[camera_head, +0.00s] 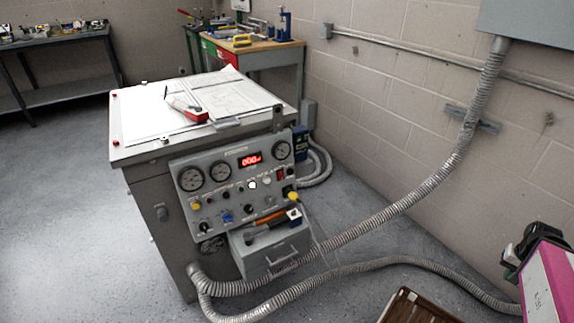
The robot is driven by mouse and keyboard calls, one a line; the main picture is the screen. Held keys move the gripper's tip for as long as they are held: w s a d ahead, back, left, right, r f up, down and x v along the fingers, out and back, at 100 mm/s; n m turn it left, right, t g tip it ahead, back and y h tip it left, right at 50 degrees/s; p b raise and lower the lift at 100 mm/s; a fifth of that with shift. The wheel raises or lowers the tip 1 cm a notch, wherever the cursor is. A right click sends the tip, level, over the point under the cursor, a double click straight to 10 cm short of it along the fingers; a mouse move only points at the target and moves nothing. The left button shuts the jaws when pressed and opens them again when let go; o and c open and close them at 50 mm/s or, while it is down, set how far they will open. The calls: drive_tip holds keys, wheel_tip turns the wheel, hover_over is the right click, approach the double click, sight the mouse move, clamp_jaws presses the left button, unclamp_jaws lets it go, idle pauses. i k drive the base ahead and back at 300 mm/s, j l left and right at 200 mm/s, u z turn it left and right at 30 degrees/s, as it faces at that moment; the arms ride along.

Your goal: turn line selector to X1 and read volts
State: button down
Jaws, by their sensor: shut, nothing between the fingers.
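The grey console's sloping control panel (236,185) faces forward. It carries a red-lit digital display (250,160) that seems to read zeros; its exact digits are too small to be sure. Round dial gauges (190,179) sit on both sides of the display. The lower panel has a black knob (248,208), a blue knob (226,217) and yellow-topped knobs (293,196). The labels are unreadable, so I cannot tell which knob is the line selector or where it points. I cannot make out my gripper in this view.
Papers and a red-and-white tool (187,110) lie on the console top (140,150). A drawer (272,256) sits below the panel, with an orange-handled tool (272,218) above it. Flexible conduits (400,203) run right from the console's base. Floor at left (60,210) is clear.

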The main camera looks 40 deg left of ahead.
sight(227, 218)
drive_tip(key=u, duration=2.65)
